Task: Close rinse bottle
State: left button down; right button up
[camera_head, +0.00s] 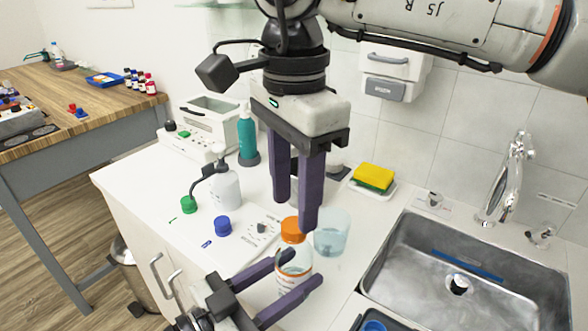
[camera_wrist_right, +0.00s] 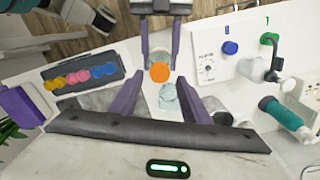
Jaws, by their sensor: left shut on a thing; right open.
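A clear bottle (camera_head: 295,266) with a label stands upright on the counter, with an orange cap (camera_head: 292,230) at its top. How tightly the cap sits cannot be told. My left gripper (camera_head: 306,267) comes in low from the left and is shut on the bottle's body, one finger each side. My right gripper (camera_head: 296,216) points down above the bottle, open, its fingertips close to the cap. In the right wrist view the orange cap (camera_wrist_right: 160,72) shows between the right gripper's spread fingers, and I see no contact.
A glass beaker (camera_head: 331,236) stands just right of the bottle. The sink (camera_head: 400,252) is further right. A yellow sponge (camera_head: 374,176) lies behind.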

aim_at(294, 224)
jog(key=shift+f, duration=1.6)
grip_shut()
jog(key=m, duration=1.1)
jog(key=shift+m, duration=0.3)
jog(key=shift+o, duration=0.3)
grip_release()
